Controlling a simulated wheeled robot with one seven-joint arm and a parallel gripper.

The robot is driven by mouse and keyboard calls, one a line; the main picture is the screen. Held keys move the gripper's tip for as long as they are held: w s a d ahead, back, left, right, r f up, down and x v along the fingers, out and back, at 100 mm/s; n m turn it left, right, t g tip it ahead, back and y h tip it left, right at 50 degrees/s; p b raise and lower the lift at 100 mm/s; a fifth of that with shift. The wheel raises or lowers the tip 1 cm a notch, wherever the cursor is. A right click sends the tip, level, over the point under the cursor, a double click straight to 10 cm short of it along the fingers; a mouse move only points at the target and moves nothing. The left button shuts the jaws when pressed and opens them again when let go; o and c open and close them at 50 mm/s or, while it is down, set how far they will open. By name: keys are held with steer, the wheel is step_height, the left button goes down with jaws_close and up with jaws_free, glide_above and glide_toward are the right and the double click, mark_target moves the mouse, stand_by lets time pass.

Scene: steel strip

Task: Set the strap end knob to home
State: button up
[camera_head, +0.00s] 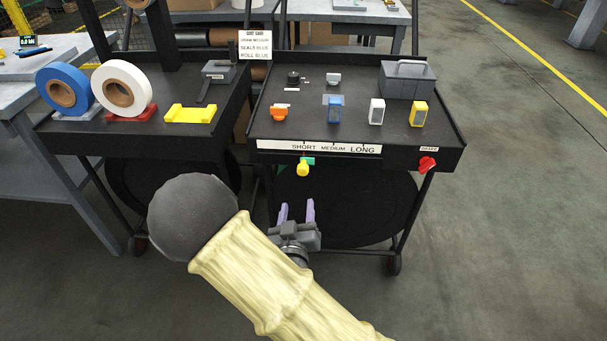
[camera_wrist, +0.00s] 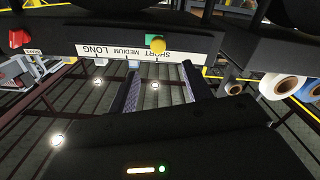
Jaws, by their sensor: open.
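A yellow knob (camera_head: 303,170) sticks out of the front of the right black cart, just below the word SHORT on the white scale strip (camera_head: 330,147). A small green patch (camera_head: 309,161) shows behind it, mostly to its right. My gripper (camera_head: 297,210) is open and empty, below and in front of the knob, apart from it. In the wrist view, where the cart appears upside down, the yellow knob (camera_wrist: 158,46) and green patch (camera_wrist: 152,38) lie beyond and between my two fingers (camera_wrist: 160,75). No label naming the knob is readable.
A red knob (camera_head: 427,164) under a small label is at the cart's front right. Colored blocks and a grey box (camera_head: 407,80) stand on the cart top. Blue (camera_head: 64,90) and white (camera_head: 121,88) rolls stand on the left cart. Open floor lies to the right.

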mark_target(303, 174)
steer(key=shift+w+d+f+b, duration=0.25)
steer(key=shift+w+b, duration=0.35)
steer(key=shift+b, duration=2.25)
steer(key=w, duration=0.4)
steer(key=w+b, duration=0.1)
steer(key=w, duration=0.4)
steer(key=w+b, duration=0.1)
steer(key=w, duration=0.4)
steer(key=shift+w+d+r, duration=0.25)
jaws_close()
